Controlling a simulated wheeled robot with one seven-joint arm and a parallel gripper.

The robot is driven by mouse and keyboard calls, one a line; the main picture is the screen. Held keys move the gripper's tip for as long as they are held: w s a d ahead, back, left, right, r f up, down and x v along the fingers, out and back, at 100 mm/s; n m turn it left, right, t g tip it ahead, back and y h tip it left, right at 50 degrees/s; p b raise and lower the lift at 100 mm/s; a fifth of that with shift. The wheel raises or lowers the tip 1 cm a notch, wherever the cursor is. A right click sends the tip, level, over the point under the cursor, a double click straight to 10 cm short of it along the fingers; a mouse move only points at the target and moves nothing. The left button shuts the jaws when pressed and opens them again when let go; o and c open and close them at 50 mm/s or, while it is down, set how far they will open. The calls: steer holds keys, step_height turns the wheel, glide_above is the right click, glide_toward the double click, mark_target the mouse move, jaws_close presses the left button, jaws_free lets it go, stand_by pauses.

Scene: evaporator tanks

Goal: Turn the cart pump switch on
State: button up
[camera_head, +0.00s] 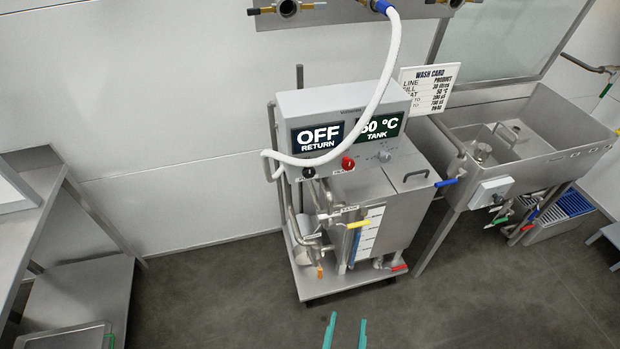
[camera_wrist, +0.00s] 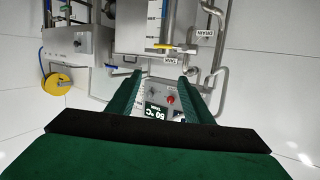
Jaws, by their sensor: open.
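The steel cart (camera_head: 385,215) stands against the back wall with a grey control box (camera_head: 350,100) on top. The box carries an "OFF RETURN" display (camera_head: 319,137), a "50 °C TANK" display (camera_head: 380,127), a black knob (camera_head: 309,173), a red knob (camera_head: 348,163) and a small grey dial (camera_head: 384,156). The labels under the knobs are too small to read, so I cannot tell which is the pump switch. My gripper (camera_head: 346,326) shows as two teal fingertips at the bottom edge, apart from the cart. In the wrist view its fingers (camera_wrist: 160,78) are open and empty, with the red knob (camera_wrist: 170,99) seen between them.
A white hose (camera_head: 388,75) loops down across the control box front. A wash card (camera_head: 430,86) stands behind it. A steel sink (camera_head: 530,130) is at the right, and a steel bench (camera_head: 75,290) at the left. The floor (camera_head: 225,290) before the cart is clear.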

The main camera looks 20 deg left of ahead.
steer(key=w+a+r+n+y, duration=0.1)
steer(key=w+a+r+y, duration=0.1)
steer(key=w, duration=0.4)
steer(key=w+a+r+n+y, duration=0.1)
steer(key=w+a+r, duration=0.2)
steer(key=w, duration=0.3)
steer(key=n+y, duration=0.4)
steer(key=y, duration=0.2)
glide_toward(309, 173)
steer(key=shift+g, duration=0.3)
steer(key=x, duration=0.8)
steer(key=shift+d+r, duration=0.15)
steer(key=shift+r, duration=0.1)
steer(key=c, duration=1)
